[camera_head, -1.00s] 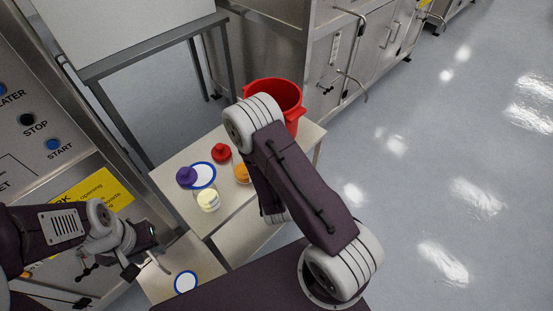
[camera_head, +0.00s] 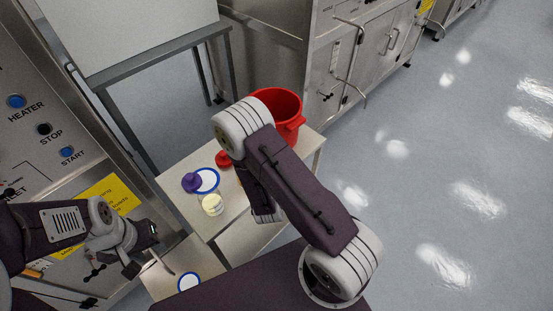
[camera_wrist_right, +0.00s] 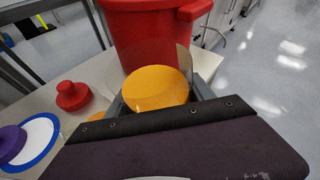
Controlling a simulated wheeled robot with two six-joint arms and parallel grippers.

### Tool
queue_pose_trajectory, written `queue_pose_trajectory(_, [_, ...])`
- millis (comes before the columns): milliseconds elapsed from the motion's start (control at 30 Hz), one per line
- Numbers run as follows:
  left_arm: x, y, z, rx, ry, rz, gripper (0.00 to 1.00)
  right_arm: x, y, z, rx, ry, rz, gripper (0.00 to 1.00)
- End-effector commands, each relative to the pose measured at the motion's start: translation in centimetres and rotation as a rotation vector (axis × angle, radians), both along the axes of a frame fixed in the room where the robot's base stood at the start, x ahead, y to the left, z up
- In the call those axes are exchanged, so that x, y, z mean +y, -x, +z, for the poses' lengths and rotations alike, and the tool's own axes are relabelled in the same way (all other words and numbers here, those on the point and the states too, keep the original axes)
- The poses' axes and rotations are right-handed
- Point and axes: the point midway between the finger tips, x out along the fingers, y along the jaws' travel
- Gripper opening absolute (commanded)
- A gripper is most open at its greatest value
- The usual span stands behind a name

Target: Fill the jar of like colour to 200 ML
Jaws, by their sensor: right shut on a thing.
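My right gripper (camera_wrist_right: 157,100) is shut on a clear jar with orange contents (camera_wrist_right: 155,88), seen from above in the right wrist view. In the head view my right arm hides this gripper and most of the jar. A second small orange thing (camera_wrist_right: 97,107) shows partly behind my gripper. A jar with pale yellow contents (camera_head: 212,205) stands on the small table (camera_head: 228,222). A red knobbed piece (camera_head: 223,159) and a purple knobbed piece (camera_head: 191,182) are also there. My left gripper (camera_head: 145,249) is open and empty, left of the table near the steel machine.
A large red pot (camera_head: 290,128) stands at the table's back. A blue-rimmed white disc (camera_head: 208,180) lies beside the purple piece; another (camera_head: 188,282) lies on a lower surface. A steel machine with buttons (camera_head: 45,129) is at left. Open floor lies right.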

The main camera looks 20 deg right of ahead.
Motion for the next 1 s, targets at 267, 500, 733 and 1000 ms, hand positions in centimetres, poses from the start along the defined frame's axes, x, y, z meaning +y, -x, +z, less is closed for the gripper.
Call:
queue_pose_trajectory(267, [0.0,0.0,2.7,0.0,0.0,0.0,0.4,0.5,-0.2,2.6,0.037,0.084,0.001,0.2])
queue_pose_trajectory(500, [0.0,0.0,4.6,0.0,0.0,0.0,0.4,0.9,-0.4,4.5,0.074,0.162,0.002,0.2])
queue_pose_trajectory(733, [0.0,0.0,4.4,0.0,0.0,0.0,0.4,1.0,-0.5,4.2,0.089,0.195,0.001,0.2])
queue_pose_trajectory(1000, [0.0,0.0,4.9,0.0,0.0,0.0,0.4,1.3,-0.6,4.6,0.118,0.255,0.001,0.2])
